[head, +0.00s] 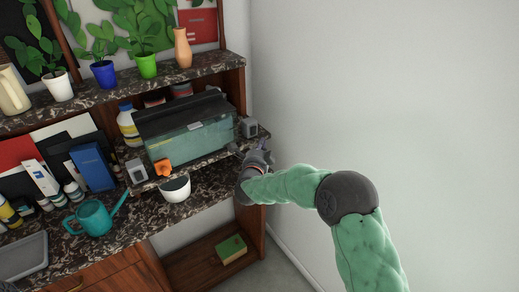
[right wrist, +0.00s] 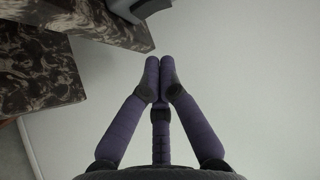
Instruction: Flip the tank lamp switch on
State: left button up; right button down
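The glass tank (head: 192,138) with a dark lid (head: 185,112) stands on a dark marbled ledge. A small grey box (head: 249,127) sits at the ledge's right end, beside the tank, and another grey box (head: 136,170) stands at its front left. I cannot tell which box, if either, is the lamp switch, or its setting. My right gripper (head: 263,150) is just in front of and below the right box. In the right wrist view its purple fingertips (right wrist: 157,72) are together with nothing between them. A grey object (right wrist: 135,8) shows at that view's top edge. My left gripper is out of view.
An orange object (head: 162,168) and a white bowl (head: 176,189) are near the tank's front. A teal watering can (head: 94,218) stands on the lower counter. Marbled ledge edges (right wrist: 40,75) lie left of my right fingers; the plain wall fills the right side.

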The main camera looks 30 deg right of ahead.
jog(key=f+p+v, duration=0.1)
jog(key=p+v, duration=0.1)
jog(key=v, duration=0.7)
jog(key=shift+s+a+f, duration=0.15)
jog(key=shift+s+a, duration=0.1)
jog(key=shift+a, duration=0.1)
jog(key=s+a+f+n+g+y, duration=0.15)
jog(key=a+f+n+y, duration=0.4)
jog(key=f, duration=0.65)
jog(key=s+a+f+n+g+y, duration=0.15)
jog(key=a+f+n+y, duration=0.4)
jog(key=f, duration=0.55)
jog(key=s+a+f+n+g+y, duration=0.1)
jog(key=s+a+f+n+g, duration=0.2)
jog(key=s, duration=0.5)
jog(key=s+a+f+n+g+y, duration=0.2)
jog(key=s+a+f+n+g, duration=0.1)
jog(key=s+f, duration=0.4)
jog(key=s+a+f+n+g+y, duration=0.1)
jog(key=s+a+f+n+g, duration=0.3)
jog(key=s, duration=0.5)
notch_tip(320, 180, down, 2)
jog(key=shift+s+a+n, duration=0.3)
jog(key=shift+a+n, duration=0.55)
jog(key=shift+n, duration=0.25)
